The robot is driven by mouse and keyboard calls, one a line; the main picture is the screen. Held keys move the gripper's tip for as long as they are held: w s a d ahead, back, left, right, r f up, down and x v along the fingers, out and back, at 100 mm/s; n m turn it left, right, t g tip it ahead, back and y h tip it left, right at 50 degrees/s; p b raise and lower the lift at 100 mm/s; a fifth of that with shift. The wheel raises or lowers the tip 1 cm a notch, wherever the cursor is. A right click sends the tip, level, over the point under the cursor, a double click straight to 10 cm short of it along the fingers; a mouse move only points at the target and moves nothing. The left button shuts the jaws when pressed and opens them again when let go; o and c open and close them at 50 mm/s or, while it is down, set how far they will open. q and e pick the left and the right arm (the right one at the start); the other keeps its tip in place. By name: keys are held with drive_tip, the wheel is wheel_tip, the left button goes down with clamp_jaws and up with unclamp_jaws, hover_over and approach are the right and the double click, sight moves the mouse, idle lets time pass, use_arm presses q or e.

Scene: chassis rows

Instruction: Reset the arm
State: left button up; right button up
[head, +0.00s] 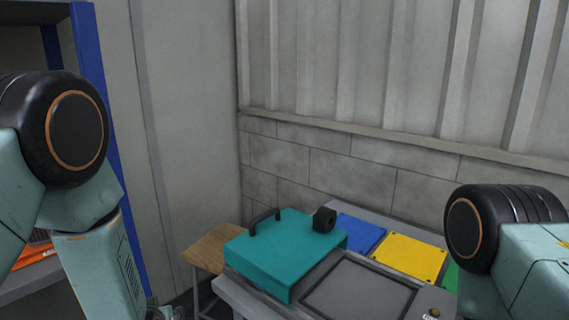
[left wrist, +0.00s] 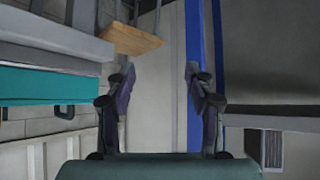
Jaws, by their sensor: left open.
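My left arm comes in at the left of the head view, bent at a black joint, with its lower link pointing down. In the left wrist view my left gripper (left wrist: 160,82) is open, its two dark fingers apart with nothing between them. My right arm shows at the right edge of the head view, but its gripper is out of frame. A teal case (head: 280,258) with a black handle sits on the grey table (head: 229,294), apart from both arms. The case also shows at the left of the left wrist view (left wrist: 50,85).
A blue plate (head: 360,232), a yellow plate (head: 411,255) and a partly hidden green plate (head: 450,277) lie on the table. A black roll-like object (head: 324,220) is by the case. A wooden stool (head: 208,249) stands left of the table. A blue-framed shelf (head: 92,60) is at the left.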

use_arm(q)
drive_tip(key=s+d+f+m+g+h+b, duration=0.1)
drive_tip(key=s+f+g, duration=0.2)
drive_tip(key=s+f, duration=0.3)
drive_tip(key=s+d+f+m+g+h+b, duration=0.1)
drive_tip(key=s+f+g, duration=0.2)
drive_tip(key=s, duration=1.4)
drive_tip(key=s+d+f+m+g+b, duration=0.1)
drive_tip(key=s+f+g+b, duration=0.1)
drive_tip(key=s+f, duration=0.7)
drive_tip(key=s+g, duration=0.1)
drive_tip(key=s, duration=0.2)
drive_tip(key=shift+d+h, duration=0.25)
drive_tip(key=shift+h, duration=0.15)
drive_tip(key=shift+s, duration=0.1)
